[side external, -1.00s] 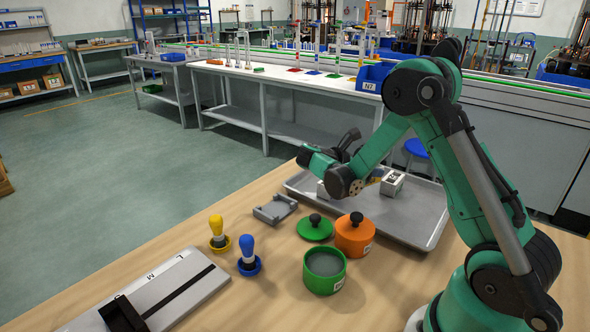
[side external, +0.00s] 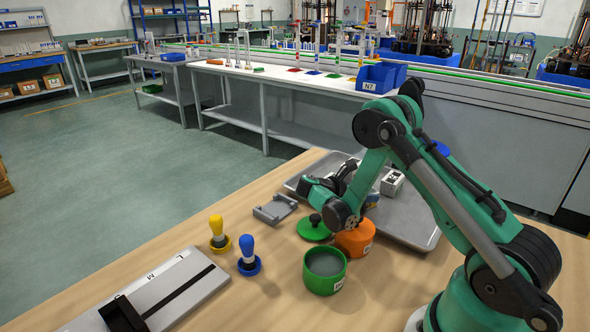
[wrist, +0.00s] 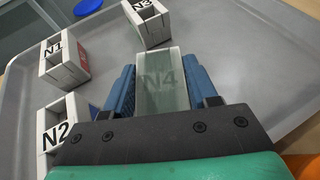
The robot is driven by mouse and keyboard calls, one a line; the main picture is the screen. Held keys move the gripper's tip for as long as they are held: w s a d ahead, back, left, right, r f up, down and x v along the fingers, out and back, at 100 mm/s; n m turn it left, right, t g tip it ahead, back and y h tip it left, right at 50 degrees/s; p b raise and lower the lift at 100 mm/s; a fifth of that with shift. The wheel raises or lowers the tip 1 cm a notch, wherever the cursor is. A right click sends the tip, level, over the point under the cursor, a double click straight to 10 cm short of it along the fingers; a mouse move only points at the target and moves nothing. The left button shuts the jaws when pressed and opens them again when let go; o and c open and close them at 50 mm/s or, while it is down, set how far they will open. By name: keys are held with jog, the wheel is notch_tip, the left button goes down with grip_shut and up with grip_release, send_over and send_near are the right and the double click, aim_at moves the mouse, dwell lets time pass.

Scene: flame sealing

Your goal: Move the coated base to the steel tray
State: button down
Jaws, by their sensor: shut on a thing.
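I cannot tell whether the base touches the tray. In the side view my gripper (side external: 312,186) is at the left part of the tray (side external: 415,233). The held base is hidden there.
White blocks N1 (wrist: 66,62), N2 (wrist: 60,128) and N3 (wrist: 147,22) stand on the tray, left of and beyond the held base. An orange pot (side external: 352,243), a green lid (side external: 312,232) and an open green pot (side external: 325,283) stand in front. A grey fixture (side external: 275,209) lies left.

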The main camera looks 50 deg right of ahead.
jog(key=shift+c, duration=1.2)
grip_release()
